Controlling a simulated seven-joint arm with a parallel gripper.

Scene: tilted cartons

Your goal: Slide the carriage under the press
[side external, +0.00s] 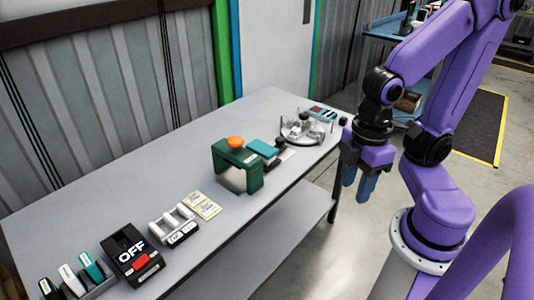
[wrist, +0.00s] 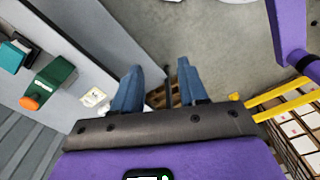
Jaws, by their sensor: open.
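The press (side external: 222,156) is a green arch with an orange knob on top, standing on the grey table. It also shows at the left of the wrist view (wrist: 57,73). A teal-topped block (side external: 261,148), probably the carriage, sits just behind the press; a dark knob-like part is beside it. It seems to be outside the arch, but the press partly hides it. The block is at the left edge of the wrist view (wrist: 11,57). My gripper (side external: 357,190) has blue fingers, open and empty, pointing down off the table's right side, apart from both things.
A round clear fixture (side external: 300,130) and a small striped block (side external: 323,114) stand at the table's far end. Yellowish cards (side external: 203,205), a white-rollered holder (side external: 172,229), an OFF switch box (side external: 132,256) and several coloured-handled items (side external: 80,277) line the near part.

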